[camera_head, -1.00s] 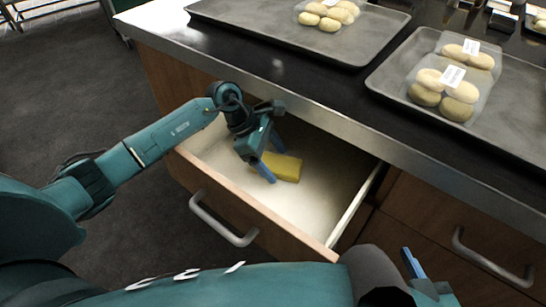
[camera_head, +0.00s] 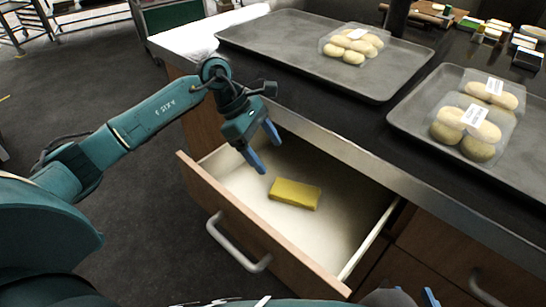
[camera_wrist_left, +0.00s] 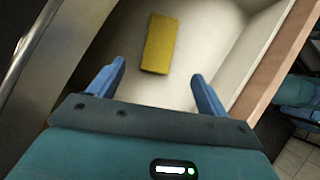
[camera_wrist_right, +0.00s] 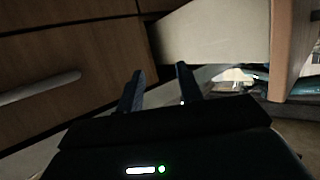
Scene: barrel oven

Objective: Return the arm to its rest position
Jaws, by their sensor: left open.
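A yellow sponge-like block (camera_head: 294,194) lies flat on the floor of the open drawer (camera_head: 235,182). It also shows in the left wrist view (camera_wrist_left: 159,43), beyond the fingertips. My left gripper (camera_head: 264,156) is open and empty above the drawer, up and left of the block and apart from it. My right gripper (camera_wrist_right: 159,71) shows in the right wrist view with its fingers apart and nothing between them.
The drawer handle (camera_head: 238,246) faces me. A dark counter (camera_head: 330,127) with a metal edge overhangs the drawer's back. Grey trays (camera_head: 290,57) on it carry packs of rolls (camera_head: 352,43). A closed drawer's handle (camera_head: 487,290) is at lower right. Dark floor lies open at left.

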